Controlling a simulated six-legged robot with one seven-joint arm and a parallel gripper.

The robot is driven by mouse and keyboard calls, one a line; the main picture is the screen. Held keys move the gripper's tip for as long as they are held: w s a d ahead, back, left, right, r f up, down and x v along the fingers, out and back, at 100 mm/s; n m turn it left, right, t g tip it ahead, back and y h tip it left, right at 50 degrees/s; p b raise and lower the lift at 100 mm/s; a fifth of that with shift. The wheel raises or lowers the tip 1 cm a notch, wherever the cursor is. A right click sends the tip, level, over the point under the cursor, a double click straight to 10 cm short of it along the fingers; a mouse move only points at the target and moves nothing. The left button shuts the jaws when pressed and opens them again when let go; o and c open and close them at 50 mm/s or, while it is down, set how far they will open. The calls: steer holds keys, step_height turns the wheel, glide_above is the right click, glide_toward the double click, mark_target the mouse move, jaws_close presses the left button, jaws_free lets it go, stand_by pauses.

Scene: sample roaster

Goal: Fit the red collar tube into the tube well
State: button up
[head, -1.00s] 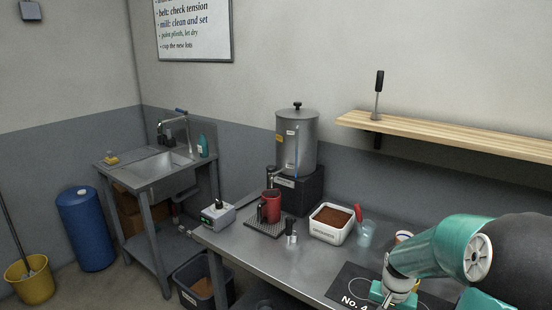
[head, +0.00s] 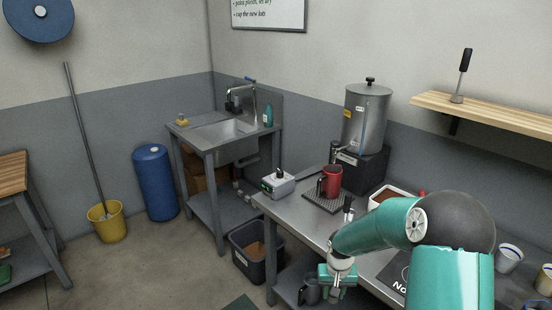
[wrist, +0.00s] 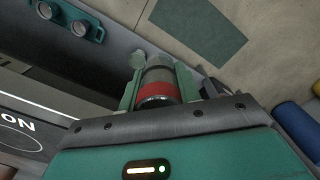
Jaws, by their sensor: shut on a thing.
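The red collar tube (wrist: 158,90) is between the two fingers of my gripper (wrist: 157,78) in the wrist view. It has a red band, with a pale grey part beyond it. In the head view my gripper (head: 338,278) is low at the front edge of the steel bench, and the tube cannot be made out there. I cannot pick out the tube well for certain. A small pale box (head: 278,183) with a dark knob on top and a green light stands at the bench's left end, apart from my gripper.
A red mug (head: 331,182) stands on a drip tray before the steel urn (head: 366,120). A white bin of brown grounds (head: 385,193) is partly behind my arm. A dark bin (head: 257,252) stands on the floor beside the bench.

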steer(key=shift+w+a+f+n, duration=0.15)
steer(key=shift+w+a+f, duration=0.15)
steer(key=shift+a, duration=0.2)
steer(key=shift+w+a+f+n, duration=0.2)
steer(key=shift+w+a, duration=0.1)
steer(key=shift+a, duration=0.15)
steer(key=shift+a, duration=0.1)
